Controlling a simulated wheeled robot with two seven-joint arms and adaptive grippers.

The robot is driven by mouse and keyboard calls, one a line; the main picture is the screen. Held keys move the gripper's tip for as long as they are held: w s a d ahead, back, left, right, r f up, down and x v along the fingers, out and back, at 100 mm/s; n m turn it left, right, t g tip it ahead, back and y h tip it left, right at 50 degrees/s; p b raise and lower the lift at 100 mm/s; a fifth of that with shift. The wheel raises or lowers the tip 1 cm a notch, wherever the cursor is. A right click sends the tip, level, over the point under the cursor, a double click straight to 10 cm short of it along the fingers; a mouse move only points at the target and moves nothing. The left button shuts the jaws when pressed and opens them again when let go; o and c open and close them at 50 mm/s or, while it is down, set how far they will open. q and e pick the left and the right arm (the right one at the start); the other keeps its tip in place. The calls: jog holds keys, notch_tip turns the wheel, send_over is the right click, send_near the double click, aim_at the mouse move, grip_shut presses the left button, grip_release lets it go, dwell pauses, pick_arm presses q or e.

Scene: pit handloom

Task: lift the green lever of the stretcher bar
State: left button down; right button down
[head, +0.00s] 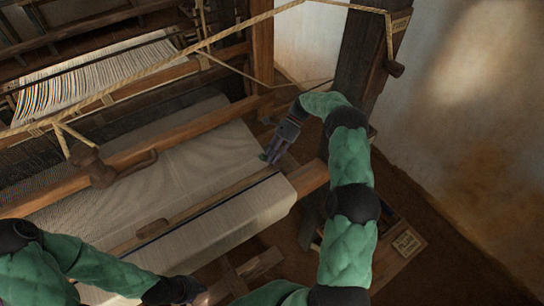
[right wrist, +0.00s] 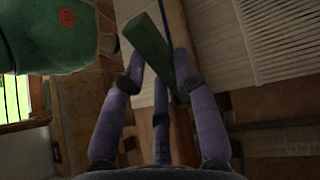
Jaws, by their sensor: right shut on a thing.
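The stretcher bar (head: 200,205) is a thin wooden bar lying across the pale woven cloth, with a dark line along it. The green lever (right wrist: 150,42) is a flat dark-green piece in the right wrist view, tilted between the fingers; only a bit of green shows at the fingertips in the head view. My right gripper (head: 273,154) is at the cloth's right edge, shut on the lever; its fingers also show in the right wrist view (right wrist: 158,75). My left gripper (head: 198,294) is low in the head view, near the cloth's front; its fingers are unclear.
The cloth (head: 205,160) runs over a wooden beam (head: 308,178) at the front. A thick post (head: 362,55) stands behind my right arm. Ropes (head: 235,35) cross above the loom. A labelled box (head: 408,243) sits low at the right. The wall at right is bare.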

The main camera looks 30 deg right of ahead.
dwell(0.3)
jog(key=c, duration=0.9)
grip_release()
jog(key=shift+d+f, duration=0.1)
notch_tip(320, 180, up, 10)
